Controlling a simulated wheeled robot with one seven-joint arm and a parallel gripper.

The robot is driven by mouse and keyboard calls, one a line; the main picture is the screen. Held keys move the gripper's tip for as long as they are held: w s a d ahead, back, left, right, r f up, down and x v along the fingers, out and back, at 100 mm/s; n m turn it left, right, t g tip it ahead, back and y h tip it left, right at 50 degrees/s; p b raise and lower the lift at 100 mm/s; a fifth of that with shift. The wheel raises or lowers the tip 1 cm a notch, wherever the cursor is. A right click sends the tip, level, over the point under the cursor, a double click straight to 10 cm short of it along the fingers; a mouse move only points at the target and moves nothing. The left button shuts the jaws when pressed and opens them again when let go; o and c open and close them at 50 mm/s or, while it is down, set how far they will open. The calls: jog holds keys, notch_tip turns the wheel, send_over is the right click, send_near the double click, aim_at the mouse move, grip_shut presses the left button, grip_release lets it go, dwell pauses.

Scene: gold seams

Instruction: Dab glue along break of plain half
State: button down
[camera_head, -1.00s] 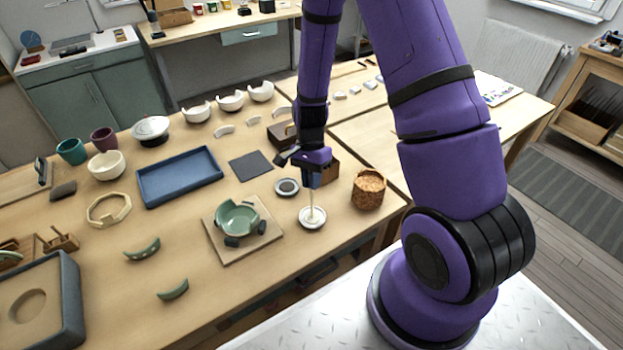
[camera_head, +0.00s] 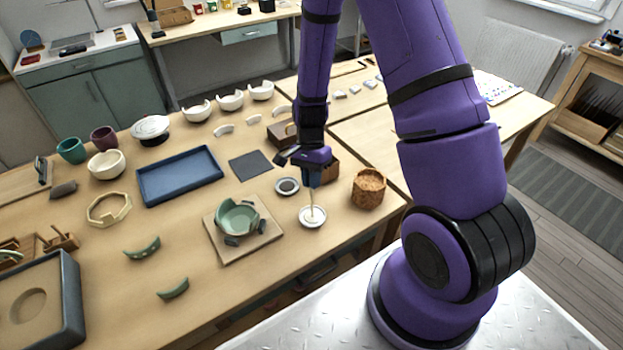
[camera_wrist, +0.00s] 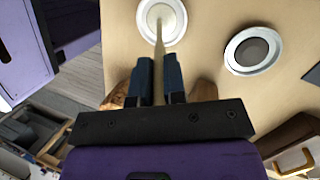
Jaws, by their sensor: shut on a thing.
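My gripper (camera_head: 312,184) is shut on a thin pale stick (camera_head: 312,200). The stick points down, with its lower end at the small white dish (camera_head: 303,223). In the wrist view the stick (camera_wrist: 159,48) stands between my fingers (camera_wrist: 159,72), and its tip is over or in the pale contents of the dish (camera_wrist: 181,32); contact is hard to tell. A broken green bowl (camera_head: 237,216) sits on a square board (camera_head: 262,240), with dark pieces against it. Two curved green shards lie on the table, one at centre left (camera_head: 142,248) and one nearer (camera_head: 173,289). I cannot tell which piece is the plain half.
A small dish with a dark centre (camera_head: 287,186) is beside the white dish. A cork-like pot (camera_head: 368,188) stands close on the right. A blue tray (camera_head: 180,176), a dark mat (camera_head: 250,165) and white bowls lie behind. Bare table surrounds the green shards.

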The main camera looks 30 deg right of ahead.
jog(key=shift+r, duration=3.5)
jog(key=shift+w, duration=0.1)
